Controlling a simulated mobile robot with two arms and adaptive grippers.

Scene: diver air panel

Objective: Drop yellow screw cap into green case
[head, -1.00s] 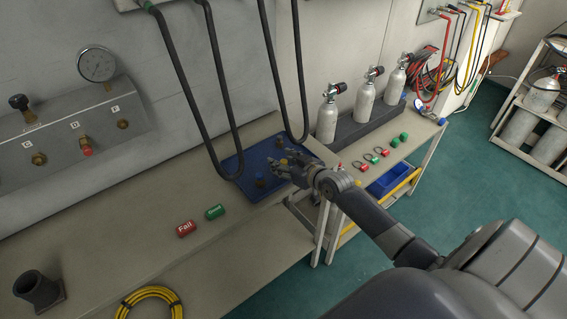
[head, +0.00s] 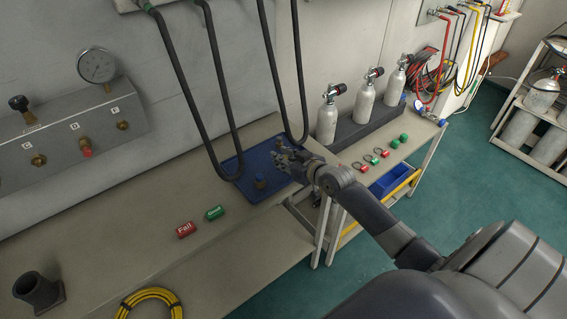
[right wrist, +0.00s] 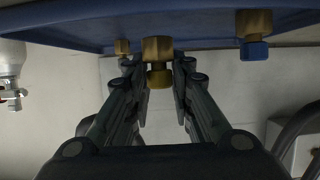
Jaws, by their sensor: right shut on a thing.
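My right gripper (head: 283,159) is over the right part of the blue mat (head: 232,164). In the right wrist view its fingers (right wrist: 160,76) are shut around the yellow screw cap (right wrist: 159,78) on a brass fitting (right wrist: 157,48). The fitting appears to still touch or sit very near the blue surface (right wrist: 80,32). In the head view the fingers largely hide the cap. A green labelled block (head: 214,212) lies on the bench; I cannot tell whether it is the green case, and no open green case is clear. My left gripper is not in view.
A blue-capped fitting (right wrist: 254,48) stands beside the gripper. A red Fail block (head: 186,229) lies on the bench (head: 120,225). Black hoses (head: 222,90) hang over the mat. A cart with grey cylinders (head: 327,118) and a blue bin (head: 390,182) stands right.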

